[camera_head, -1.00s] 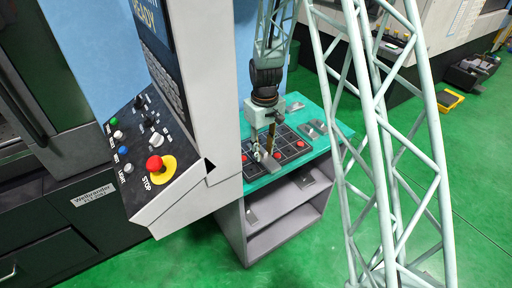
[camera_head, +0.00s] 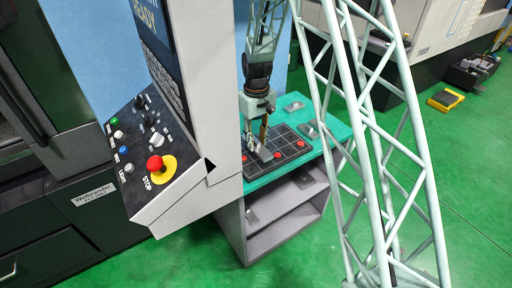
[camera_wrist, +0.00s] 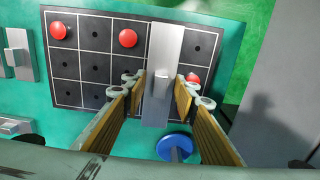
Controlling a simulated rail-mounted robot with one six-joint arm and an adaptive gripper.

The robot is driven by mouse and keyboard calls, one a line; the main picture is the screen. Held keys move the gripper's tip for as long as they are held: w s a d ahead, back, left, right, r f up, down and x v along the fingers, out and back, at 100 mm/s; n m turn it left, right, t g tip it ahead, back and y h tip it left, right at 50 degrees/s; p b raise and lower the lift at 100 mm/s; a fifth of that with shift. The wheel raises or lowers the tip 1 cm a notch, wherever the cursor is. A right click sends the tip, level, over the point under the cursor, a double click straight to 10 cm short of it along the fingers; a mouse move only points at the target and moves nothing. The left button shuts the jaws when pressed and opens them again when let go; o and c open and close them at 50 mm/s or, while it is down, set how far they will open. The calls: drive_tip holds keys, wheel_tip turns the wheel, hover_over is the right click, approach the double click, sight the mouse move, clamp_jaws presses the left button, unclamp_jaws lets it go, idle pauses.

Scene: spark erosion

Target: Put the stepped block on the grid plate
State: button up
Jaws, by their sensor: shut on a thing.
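The stepped block (camera_wrist: 164,50) is a long grey metal piece with a raised step in its middle. In the wrist view it lies across the right part of the grid plate (camera_wrist: 82,67), a dark plate with white lines. My gripper (camera_wrist: 161,88) is shut on the block's raised step. In the head view my gripper (camera_head: 258,142) holds the block (camera_head: 263,154) over the grid plate (camera_head: 284,139). I cannot tell whether the block touches the plate.
Red discs (camera_wrist: 128,38) sit in several grid cells; one is partly hidden by my right finger. A blue disc (camera_wrist: 174,146) lies near the plate's edge. Other metal pieces (camera_wrist: 17,52) lie on the green tabletop (camera_head: 334,133). A control panel (camera_head: 150,150) stands close left.

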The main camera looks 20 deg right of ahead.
sight(256, 147)
drive_tip(key=shift+w+f, duration=0.1)
drive_tip(key=shift+w, duration=0.2)
drive_tip(key=shift+f, duration=1.65)
drive_tip(key=shift+f, duration=0.2)
drive_tip(key=o, duration=1.1)
drive_tip(key=shift+r, duration=0.15)
wheel_tip(256, 147, up, 12)
drive_tip(key=shift+f, duration=0.15)
drive_tip(key=shift+r, duration=0.2)
drive_tip(key=shift+s+r, duration=0.1)
